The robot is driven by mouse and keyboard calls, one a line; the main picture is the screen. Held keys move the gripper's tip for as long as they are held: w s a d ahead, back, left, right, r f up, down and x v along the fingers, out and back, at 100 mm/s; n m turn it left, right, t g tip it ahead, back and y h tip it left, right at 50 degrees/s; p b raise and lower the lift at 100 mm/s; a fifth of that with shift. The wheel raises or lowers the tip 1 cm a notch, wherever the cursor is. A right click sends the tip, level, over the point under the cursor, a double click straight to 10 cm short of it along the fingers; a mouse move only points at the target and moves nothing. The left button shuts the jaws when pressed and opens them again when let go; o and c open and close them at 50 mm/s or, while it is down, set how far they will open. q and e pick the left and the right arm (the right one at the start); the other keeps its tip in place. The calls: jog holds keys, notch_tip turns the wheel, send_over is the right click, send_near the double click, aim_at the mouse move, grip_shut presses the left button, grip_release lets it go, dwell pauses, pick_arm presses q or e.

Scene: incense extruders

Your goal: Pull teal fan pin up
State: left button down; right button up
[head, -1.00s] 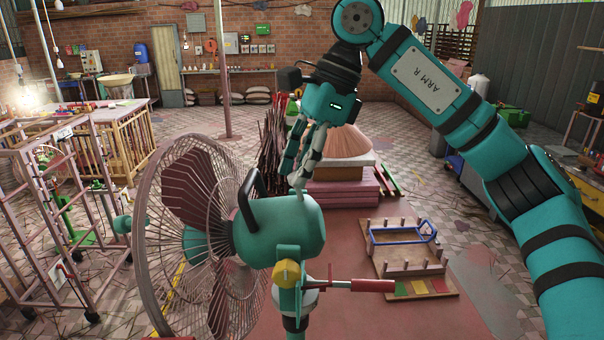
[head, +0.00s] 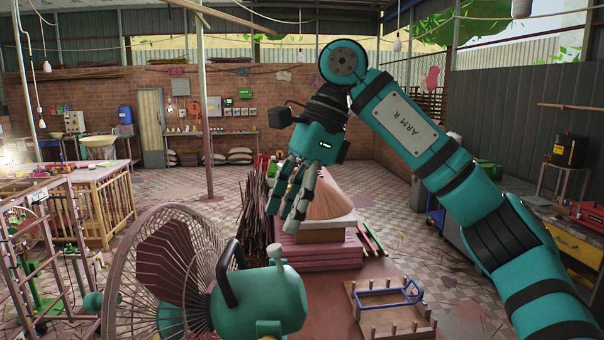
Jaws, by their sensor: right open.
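The teal fan stands in the front left, with its round wire guard (head: 165,275) facing left and its teal motor housing (head: 260,302) at the right. A black handle (head: 226,275) rises from the housing. The small grey-teal pin (head: 275,253) stands on top of the housing, to the right of the handle. My right gripper (head: 281,223) points down, with its fingertips just above the pin in the picture. It is open, and I see nothing between its fingers. A gap shows between fingertips and pin. My left gripper is out of view.
Pink stacked slabs (head: 318,250) with a cone-shaped heap of sticks (head: 328,195) stand behind the gripper. A wooden peg board (head: 372,325) with a blue frame (head: 388,297) lies at the lower right. A metal rack (head: 60,245) stands at the left.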

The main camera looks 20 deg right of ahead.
jog(key=v, duration=0.7)
jog(key=shift+r, duration=0.3)
